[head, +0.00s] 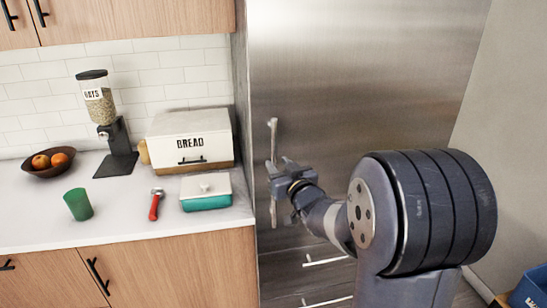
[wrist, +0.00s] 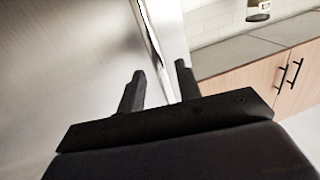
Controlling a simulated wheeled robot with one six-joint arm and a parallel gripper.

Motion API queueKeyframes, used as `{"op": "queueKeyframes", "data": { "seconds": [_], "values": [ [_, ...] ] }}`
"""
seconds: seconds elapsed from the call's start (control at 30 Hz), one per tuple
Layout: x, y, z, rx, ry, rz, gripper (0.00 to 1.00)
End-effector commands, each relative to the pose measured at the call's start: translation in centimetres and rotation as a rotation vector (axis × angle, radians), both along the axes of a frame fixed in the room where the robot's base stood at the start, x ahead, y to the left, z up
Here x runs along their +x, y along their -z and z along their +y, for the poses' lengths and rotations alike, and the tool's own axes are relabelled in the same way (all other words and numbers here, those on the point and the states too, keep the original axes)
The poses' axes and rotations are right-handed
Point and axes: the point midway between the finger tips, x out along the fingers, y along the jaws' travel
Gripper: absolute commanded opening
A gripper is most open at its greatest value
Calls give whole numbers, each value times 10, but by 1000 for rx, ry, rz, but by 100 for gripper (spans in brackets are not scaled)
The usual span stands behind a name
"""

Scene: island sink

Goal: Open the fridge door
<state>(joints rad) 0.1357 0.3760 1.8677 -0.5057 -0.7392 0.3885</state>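The fridge door (head: 350,90) is a tall brushed-steel panel and looks closed. Its upright bar handle (head: 273,140) is near the door's left edge, with the lower part partly covered by my gripper (head: 276,180). In the wrist view, my gripper (wrist: 160,72) has its two dark fingers apart. The handle (wrist: 153,35) runs down from the top toward the gap between the fingers. I cannot tell whether either finger touches it. The steel door (wrist: 60,60) fills the left of the wrist view.
Left of the fridge, a counter (head: 120,220) holds a bread box (head: 190,137), a teal-and-white container (head: 206,192), a red-handled tool (head: 154,206), a green cup (head: 78,204), an oats dispenser (head: 97,98) and a fruit bowl (head: 50,163). Drawer handles (head: 325,261) are below the door. A blue box (head: 530,288) stands lower right.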

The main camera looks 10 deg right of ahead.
Motion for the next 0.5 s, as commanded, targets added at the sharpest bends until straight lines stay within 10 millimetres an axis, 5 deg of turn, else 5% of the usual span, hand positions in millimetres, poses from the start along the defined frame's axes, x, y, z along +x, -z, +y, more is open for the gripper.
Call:
{"op": "queueKeyframes", "data": {
  "seconds": [0.2,0.5],
  "values": [
    [27,-1,6,0,-1,1,33],
    [37,0,7,0,1,1,33]
  ]
}}
